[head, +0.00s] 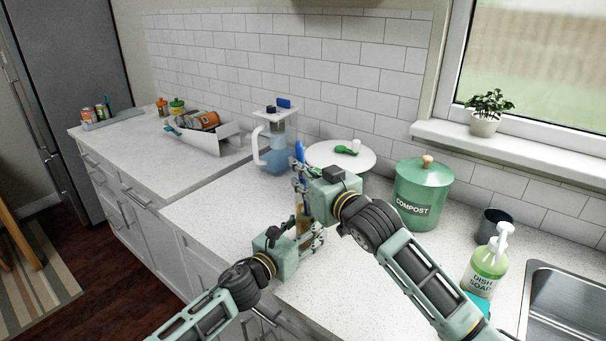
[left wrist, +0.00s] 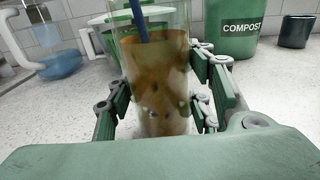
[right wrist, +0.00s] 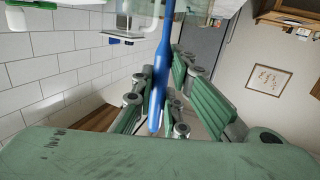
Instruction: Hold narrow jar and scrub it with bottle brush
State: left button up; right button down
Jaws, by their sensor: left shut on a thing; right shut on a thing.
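The narrow jar (left wrist: 150,95) is a clear upright cylinder with brownish contents or staining. My left gripper (left wrist: 158,108) is shut around its sides, low over the counter. The jar is mostly hidden behind the grippers in the head view, where my left gripper (head: 308,238) also shows. The bottle brush has a blue handle (right wrist: 160,75). My right gripper (right wrist: 155,100) is shut on this handle, above the jar. In the left wrist view the blue brush shaft (left wrist: 141,22) goes down into the jar; the brush head is hard to make out inside.
A dark cup (head: 491,226), dish soap (head: 487,262) and the sink (head: 565,305) are at right. The front counter is clear.

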jog(key=shift+w, duration=0.3)
jog(key=shift+w, duration=0.15)
jog(key=shift+r, duration=3)
jog(key=shift+f, duration=3)
jog(key=shift+s, duration=0.5)
